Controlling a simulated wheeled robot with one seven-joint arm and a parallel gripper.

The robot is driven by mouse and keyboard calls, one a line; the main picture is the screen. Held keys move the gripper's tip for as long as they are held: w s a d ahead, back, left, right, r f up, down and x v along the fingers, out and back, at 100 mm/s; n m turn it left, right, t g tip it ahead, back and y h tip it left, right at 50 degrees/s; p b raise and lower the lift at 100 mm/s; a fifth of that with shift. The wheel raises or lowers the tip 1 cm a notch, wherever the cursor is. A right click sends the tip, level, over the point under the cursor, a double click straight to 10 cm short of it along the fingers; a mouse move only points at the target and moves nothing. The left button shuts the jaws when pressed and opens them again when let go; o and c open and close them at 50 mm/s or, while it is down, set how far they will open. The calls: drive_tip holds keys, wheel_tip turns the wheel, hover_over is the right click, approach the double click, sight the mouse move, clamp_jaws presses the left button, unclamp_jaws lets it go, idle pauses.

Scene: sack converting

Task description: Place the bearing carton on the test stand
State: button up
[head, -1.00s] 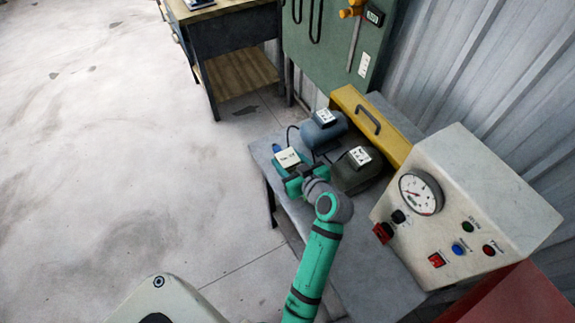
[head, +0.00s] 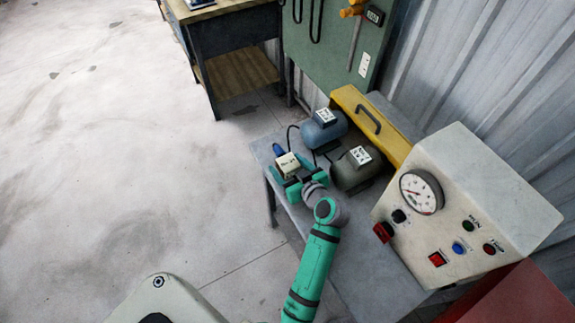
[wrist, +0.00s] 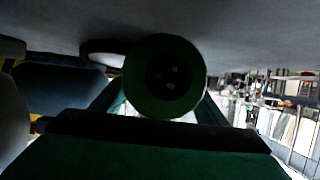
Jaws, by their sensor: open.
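The bearing carton (head: 287,164) is a small cream box with dark print on it, at the left end of the grey bench. I take this bench (head: 370,268), with motors and a gauge console on it, as the test stand. My green gripper (head: 290,178) is open around or right beside the carton; whether the fingers touch it I cannot tell. The carton's underside is hidden by the gripper, so its contact with the bench top is not clear.
A blue motor (head: 325,130) and a dark green motor (head: 357,170) stand close right of the gripper. A yellow guard (head: 370,125) with a handle is behind them. The gauge console (head: 465,190) stands at the right. Open floor lies left of the bench.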

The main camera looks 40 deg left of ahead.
drive_tip(key=shift+r, duration=0.15)
drive_tip(key=v, duration=1.2)
drive_tip(key=shift+w, duration=0.1)
